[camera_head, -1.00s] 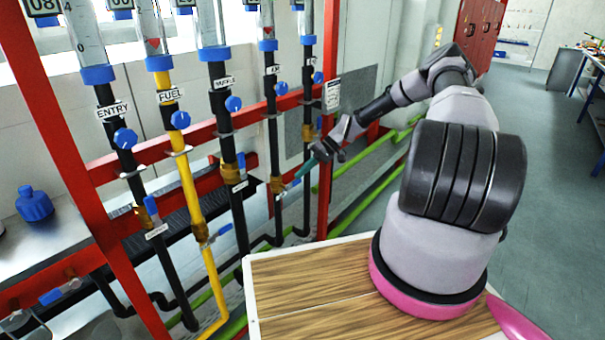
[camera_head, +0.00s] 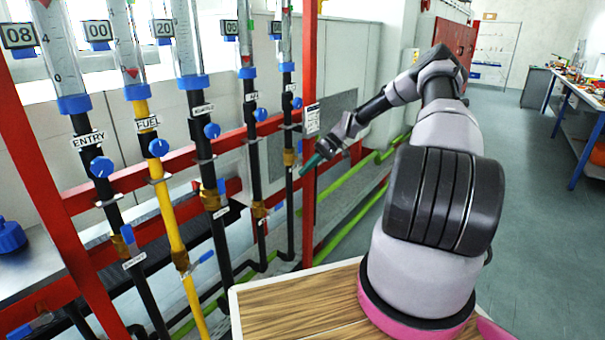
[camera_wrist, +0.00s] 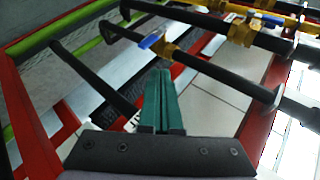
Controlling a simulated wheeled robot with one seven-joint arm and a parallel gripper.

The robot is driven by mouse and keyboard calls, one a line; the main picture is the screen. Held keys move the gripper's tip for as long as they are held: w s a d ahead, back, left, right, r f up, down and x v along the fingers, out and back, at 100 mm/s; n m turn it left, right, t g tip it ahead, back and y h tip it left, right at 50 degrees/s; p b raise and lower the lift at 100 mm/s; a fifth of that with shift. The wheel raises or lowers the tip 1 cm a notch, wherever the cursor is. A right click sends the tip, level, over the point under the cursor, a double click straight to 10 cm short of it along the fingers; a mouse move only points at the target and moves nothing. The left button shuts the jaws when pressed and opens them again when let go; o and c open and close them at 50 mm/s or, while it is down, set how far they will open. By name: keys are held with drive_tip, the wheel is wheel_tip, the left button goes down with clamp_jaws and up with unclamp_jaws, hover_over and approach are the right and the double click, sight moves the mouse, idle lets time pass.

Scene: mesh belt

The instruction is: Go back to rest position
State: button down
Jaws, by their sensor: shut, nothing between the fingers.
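My gripper (camera_head: 308,167) is at the end of my arm, close to the right-hand red post of the pipe rack in the head view. Its teal fingers (camera_wrist: 161,90) are pressed together in the wrist view, with nothing between them. The fingers point toward the pipes. In the wrist view, a dark pipe with a blue-handled valve (camera_wrist: 153,41) lies beyond the fingertips, apart from them as far as I can tell.
The red rack post (camera_head: 309,120) stands beside my gripper. The yellow FUEL pipe (camera_head: 167,200) and several dark pipes stand to the left. Green pipes (camera_head: 350,205) run low behind. Open floor (camera_head: 525,200) and a workbench (camera_head: 578,100) are at right.

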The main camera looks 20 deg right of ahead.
drive_tip(key=s+a+r+m+t+h, duration=0.1)
drive_tip(key=s+a+r+h, duration=0.15)
drive_tip(key=s+r, duration=0.45)
drive_tip(key=s+a+r+h, duration=0.1)
drive_tip(key=s+r+h, duration=0.2)
drive_tip(key=r, duration=0.9)
drive_tip(key=s+a+r+m+t+h, duration=0.1)
drive_tip(key=s+a+r+h, duration=0.15)
drive_tip(key=s+r, duration=0.45)
drive_tip(key=s+r+m+t, duration=0.2)
drive_tip(key=s+r, duration=0.4)
drive_tip(key=s, duration=0.4)
drive_tip(key=s+r+m+t, duration=0.3)
drive_tip(key=s+r+t, duration=0.1)
drive_tip(key=s+r, duration=0.3)
drive_tip(key=s, duration=0.2)
drive_tip(key=shift+s+d+r, duration=0.15)
drive_tip(key=shift+s+d, duration=0.1)
drive_tip(key=shift+s, duration=0.15)
